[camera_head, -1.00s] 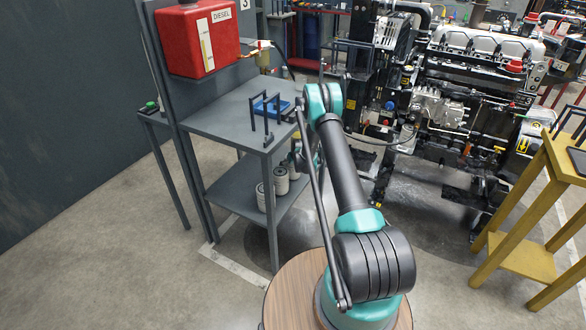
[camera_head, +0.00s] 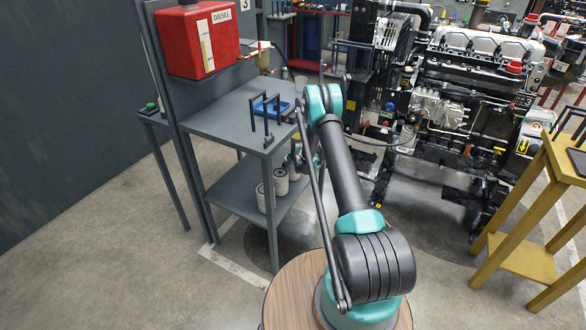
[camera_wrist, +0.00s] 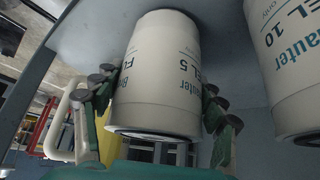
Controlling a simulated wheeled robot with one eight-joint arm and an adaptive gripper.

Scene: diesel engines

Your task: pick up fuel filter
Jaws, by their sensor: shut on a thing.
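A white cylindrical fuel filter (camera_wrist: 158,75), marked with a 5, fills the middle of the wrist view. My gripper (camera_wrist: 160,98) has its dark, green-backed fingers on both sides of the filter and is shut on it. A second white filter (camera_wrist: 291,65), marked with a 10, stands close to the right in that view. In the head view, white filters (camera_head: 281,182) stand on the lower shelf of the grey table. My gripper is at that shelf, mostly hidden behind my arm. I cannot tell whether the held filter touches the shelf.
The grey table (camera_head: 222,116) carries a blue tray (camera_head: 271,105) and thin dark brackets; its top overhangs the lower shelf (camera_head: 232,192). A red diesel tank (camera_head: 197,42) is above it. A diesel engine (camera_head: 455,100) stands behind right, a yellow stand (camera_head: 520,215) at the right.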

